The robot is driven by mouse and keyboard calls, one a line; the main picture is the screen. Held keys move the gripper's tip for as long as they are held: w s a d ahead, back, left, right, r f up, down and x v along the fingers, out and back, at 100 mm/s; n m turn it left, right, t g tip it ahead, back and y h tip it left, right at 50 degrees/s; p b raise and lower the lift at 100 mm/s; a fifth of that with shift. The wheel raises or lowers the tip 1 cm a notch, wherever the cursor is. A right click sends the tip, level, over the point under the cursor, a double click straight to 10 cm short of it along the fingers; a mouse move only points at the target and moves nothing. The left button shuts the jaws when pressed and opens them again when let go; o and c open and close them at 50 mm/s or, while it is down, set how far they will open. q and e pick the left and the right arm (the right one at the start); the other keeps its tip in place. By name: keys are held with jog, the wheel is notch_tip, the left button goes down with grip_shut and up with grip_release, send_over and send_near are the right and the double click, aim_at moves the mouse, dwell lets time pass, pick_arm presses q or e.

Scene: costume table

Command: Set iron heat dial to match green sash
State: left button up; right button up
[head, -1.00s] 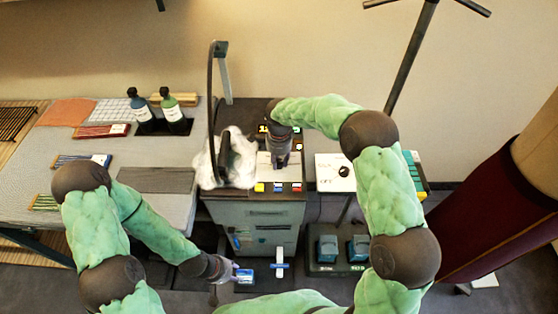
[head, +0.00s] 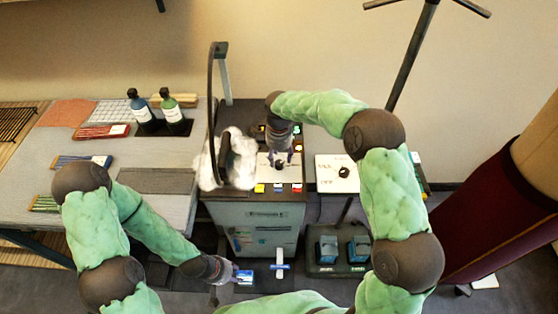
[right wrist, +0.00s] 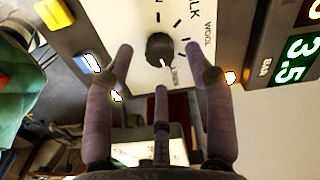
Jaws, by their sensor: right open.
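The iron's heat dial (right wrist: 160,48) is a black round knob on a white panel in the right wrist view. Its white mark points down, towards lettering that seems to read LINEN. WOOL and part of another word are printed beside it. My right gripper (right wrist: 160,68) is open, its fingers on either side of the dial and a third finger below; contact cannot be told. It also shows over the station in the head view (head: 280,150). A narrow green bundle (head: 42,203), possibly the green sash, lies at the table's left. My left gripper (head: 238,275) is low, at a small blue-and-white item.
A pressure readout (right wrist: 300,62) shows 3.5 BAR. Yellow, blue and red buttons (head: 278,188) line the station's front edge. A white panel with another black knob (head: 344,171) stands right.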

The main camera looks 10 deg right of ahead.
aim_at(279, 162)
notch_tip(279, 162, up, 9)
dwell(0.3)
jog(key=shift+f, duration=0.1)
dwell(0.4)
